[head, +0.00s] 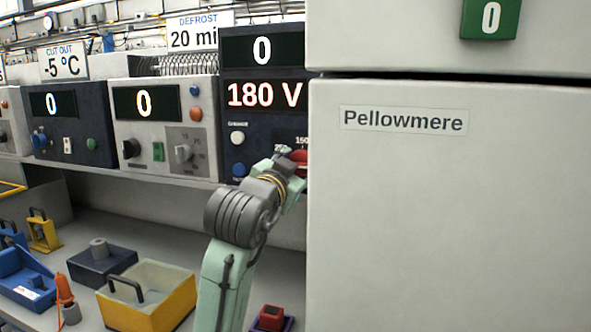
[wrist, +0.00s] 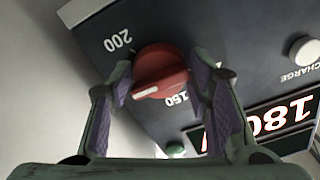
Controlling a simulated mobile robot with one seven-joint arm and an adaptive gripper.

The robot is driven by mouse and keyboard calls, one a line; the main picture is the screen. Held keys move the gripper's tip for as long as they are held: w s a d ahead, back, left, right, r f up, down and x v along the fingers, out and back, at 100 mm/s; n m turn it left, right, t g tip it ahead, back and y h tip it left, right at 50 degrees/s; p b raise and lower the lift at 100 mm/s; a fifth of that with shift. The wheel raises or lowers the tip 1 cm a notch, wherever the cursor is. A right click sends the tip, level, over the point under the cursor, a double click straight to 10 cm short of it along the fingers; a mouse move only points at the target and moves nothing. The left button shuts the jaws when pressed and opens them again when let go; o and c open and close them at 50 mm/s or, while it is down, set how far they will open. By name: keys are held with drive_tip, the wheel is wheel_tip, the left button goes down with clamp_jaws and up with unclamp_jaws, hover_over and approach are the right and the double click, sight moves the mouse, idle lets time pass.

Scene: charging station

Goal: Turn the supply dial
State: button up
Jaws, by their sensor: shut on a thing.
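The red supply dial (wrist: 162,68) sits on the dark front panel of the supply unit (wrist: 105,50). A white mark shows at the dial's lower-left edge in the wrist view, with printed 200 at upper left and 150 at lower right. In the head view the dial (head: 299,158) is partly hidden by my gripper (head: 288,166). My gripper (wrist: 168,84), with purple finger pads, is shut on the dial, one finger at each side. The red display (head: 265,95) reads 180 V, and the display above it (head: 262,49) reads 0.
A large pale cabinet (head: 440,210) labelled Pellowmere stands close on the right of the dial. A white CHARGE button (head: 237,137) and a blue button (head: 239,169) are on the same panel. Below, the bench holds a yellow box (head: 170,305), a blue tray (head: 22,285) and other items.

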drive_tip(key=o, duration=1.2)
drive_tip(key=v, duration=1.2)
